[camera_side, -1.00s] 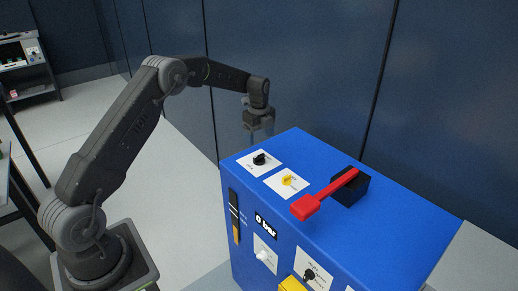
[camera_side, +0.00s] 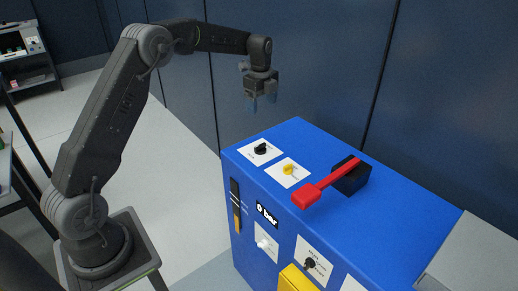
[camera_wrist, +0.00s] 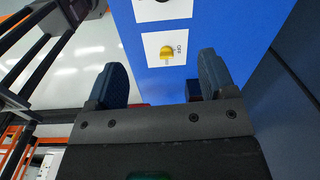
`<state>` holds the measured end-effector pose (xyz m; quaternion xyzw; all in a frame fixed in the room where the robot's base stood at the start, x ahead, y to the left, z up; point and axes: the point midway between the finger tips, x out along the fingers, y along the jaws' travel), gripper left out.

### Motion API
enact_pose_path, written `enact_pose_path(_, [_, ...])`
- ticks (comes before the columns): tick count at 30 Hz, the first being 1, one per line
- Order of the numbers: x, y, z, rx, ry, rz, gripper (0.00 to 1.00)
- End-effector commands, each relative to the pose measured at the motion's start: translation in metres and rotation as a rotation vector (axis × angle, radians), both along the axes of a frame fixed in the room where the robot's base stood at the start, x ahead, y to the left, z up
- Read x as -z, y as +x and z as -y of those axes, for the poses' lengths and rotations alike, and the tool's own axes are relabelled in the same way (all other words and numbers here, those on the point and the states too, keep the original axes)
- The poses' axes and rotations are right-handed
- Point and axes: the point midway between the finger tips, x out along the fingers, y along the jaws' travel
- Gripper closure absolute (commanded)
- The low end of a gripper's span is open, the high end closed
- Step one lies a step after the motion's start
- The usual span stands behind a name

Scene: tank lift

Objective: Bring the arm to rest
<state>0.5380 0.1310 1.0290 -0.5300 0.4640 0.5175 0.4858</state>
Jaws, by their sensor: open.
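My gripper (camera_side: 262,104) hangs in the air above the back left of a blue cabinet (camera_side: 400,225), its fingers pointing down. In the wrist view my gripper (camera_wrist: 165,82) shows two dark fingers apart with nothing between them. A black knob (camera_side: 261,149) and a yellow knob (camera_side: 289,170) sit on white plates on the cabinet top, below and apart from the gripper. The yellow knob also shows in the wrist view (camera_wrist: 167,52). A red lever (camera_side: 320,188) lies low over the top from a black block (camera_side: 352,178).
The cabinet front carries a "0 bar" display (camera_side: 267,215), a white knob (camera_side: 263,244), a black knob (camera_side: 310,264) and a yellow box (camera_side: 296,280). A dark wall (camera_side: 310,60) stands behind. The floor (camera_side: 170,180) left of the cabinet is clear.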

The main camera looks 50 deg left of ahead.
Motion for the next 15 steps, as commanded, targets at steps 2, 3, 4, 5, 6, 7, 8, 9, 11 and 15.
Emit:
enact_pose_path(2, [-0.030, -0.015, 0.019, -0.089, 0.006, 0.037, 0.23])
enact_pose_path(3, [-0.043, -0.024, 0.029, -0.146, 0.005, 0.056, 0.23])
enact_pose_path(4, [-0.053, -0.032, 0.036, -0.188, 0.004, 0.070, 0.23])
enact_pose_path(5, [-0.062, -0.040, 0.044, -0.230, 0.002, 0.084, 0.23])
enact_pose_path(6, [-0.073, -0.051, 0.053, -0.289, -0.001, 0.103, 0.23])
enact_pose_path(7, [-0.081, -0.060, 0.061, -0.331, -0.005, 0.118, 0.23])
enact_pose_path(8, [-0.088, -0.069, 0.068, -0.373, -0.009, 0.131, 0.23])
enact_pose_path(9, [-0.097, -0.082, 0.076, -0.431, -0.017, 0.151, 0.23])
enact_pose_path(11, [-0.109, -0.102, 0.090, -0.516, -0.031, 0.178, 0.23])
enact_pose_path(15, [-0.128, -0.152, 0.118, -0.714, -0.078, 0.242, 0.23])
